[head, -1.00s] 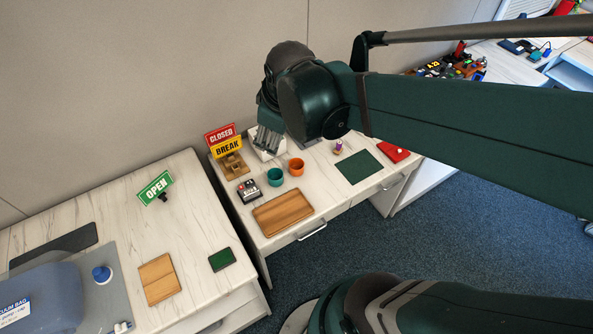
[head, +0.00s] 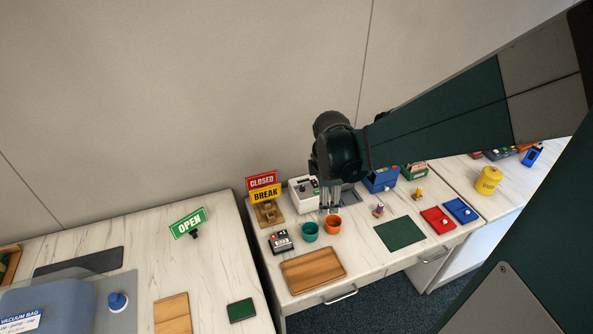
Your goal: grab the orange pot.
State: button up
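The orange pot (head: 333,225) is a small open cup standing upright on the white marbled desk, just right of a teal pot (head: 310,232). My gripper (head: 329,209) points down at the back edge of the orange pot, near its rim. Its fingers show as thin grey shapes. I cannot tell whether they are over, behind or touching the pot, nor whether they are open or shut. The pot appears to rest on the desk.
A wooden tray (head: 313,271) lies in front of the pots and a small black-and-white device (head: 281,242) stands left. A white box (head: 302,193) is behind. A green mat (head: 400,234) and a purple-topped figure (head: 378,210) are to the right. CLOSED and BREAK signs (head: 264,187) stand back left.

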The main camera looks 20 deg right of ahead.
aim_at(333, 222)
jog(key=w+d+f+n+g+b, duration=0.1)
jog(key=d+f+n, duration=0.1)
jog(key=f, duration=0.4)
jog(key=w+d+f+n+b, duration=0.1)
jog(key=d+f+n, duration=0.1)
jog(key=f, duration=0.4)
jog(key=shift+w+d+f+n+g+b, duration=0.15)
jog(key=shift+w+d+n+g+b, duration=0.2)
jog(key=shift+n, duration=0.25)
jog(key=shift+f, duration=0.1)
jog(key=shift+d+f, duration=0.2)
jog(key=shift+f, duration=1)
jog(key=shift+f, duration=0.1)
jog(key=shift+d+f+b, duration=0.25)
jog(key=shift+f+b, duration=0.25)
jog(key=shift+f, duration=0.75)
jog(key=shift+d+f+b, duration=0.2)
jog(key=shift+f+b, duration=0.25)
jog(key=shift+f, duration=0.75)
jog(key=shift+c, duration=0.7)
jog(key=c, duration=0.9)
